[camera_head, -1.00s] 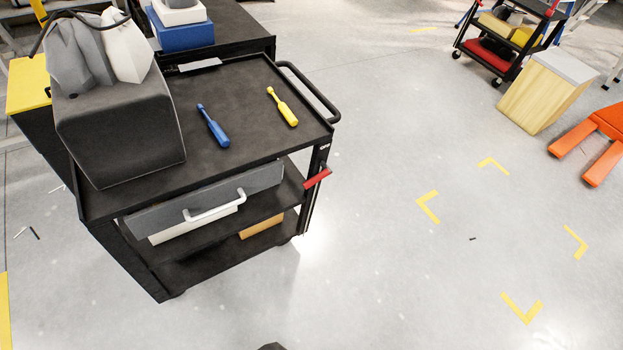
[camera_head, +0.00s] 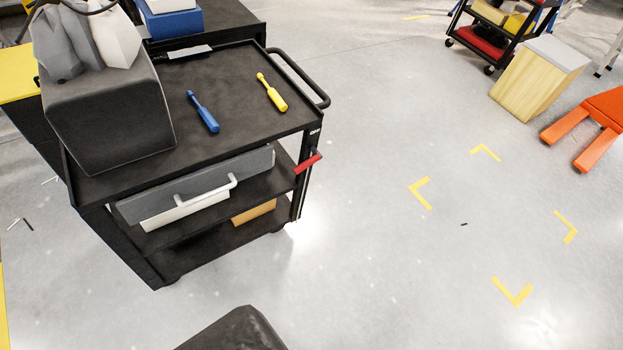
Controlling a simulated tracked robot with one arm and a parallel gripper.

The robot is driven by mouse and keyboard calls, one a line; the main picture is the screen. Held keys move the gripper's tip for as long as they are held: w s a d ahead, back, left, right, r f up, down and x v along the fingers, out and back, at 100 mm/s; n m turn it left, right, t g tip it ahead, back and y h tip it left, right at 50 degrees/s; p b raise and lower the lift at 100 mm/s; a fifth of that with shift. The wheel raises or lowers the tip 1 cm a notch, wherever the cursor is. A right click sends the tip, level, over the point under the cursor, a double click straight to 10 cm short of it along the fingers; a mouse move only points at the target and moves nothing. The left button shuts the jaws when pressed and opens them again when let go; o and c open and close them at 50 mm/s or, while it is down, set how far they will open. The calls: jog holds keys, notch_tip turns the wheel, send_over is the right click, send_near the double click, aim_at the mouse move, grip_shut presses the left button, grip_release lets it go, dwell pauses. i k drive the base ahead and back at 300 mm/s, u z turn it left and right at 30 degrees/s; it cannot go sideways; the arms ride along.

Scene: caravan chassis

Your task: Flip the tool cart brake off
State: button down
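The black tool cart (camera_head: 240,84) stands left of centre, with a grey drawer and a white handle under its top. A red lever (camera_head: 308,163), which looks like the brake, sticks out from the cart's front right post, below the push handle (camera_head: 303,79). A dark rounded part (camera_head: 232,335) rises at the bottom edge; it looks like a part of my own arm or gripper. It is apart from the lever, in front of the cart. No fingertips show, so the gripper's opening is not visible.
A blue screwdriver (camera_head: 203,112), a yellow screwdriver (camera_head: 271,92) and a dark grey bin (camera_head: 110,120) are on the cart top. Yellow corner marks (camera_head: 421,193) lie on clear floor to the right. A wooden box (camera_head: 539,78) and orange forks (camera_head: 585,130) stand at upper right.

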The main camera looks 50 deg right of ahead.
aim_at(317, 157)
jog(key=k, duration=1.15)
jog(key=u, duration=0.2)
jog(key=i, duration=1.2)
jog(key=z, duration=0.45)
jog(key=i, duration=0.8)
jog(key=z, duration=0.6)
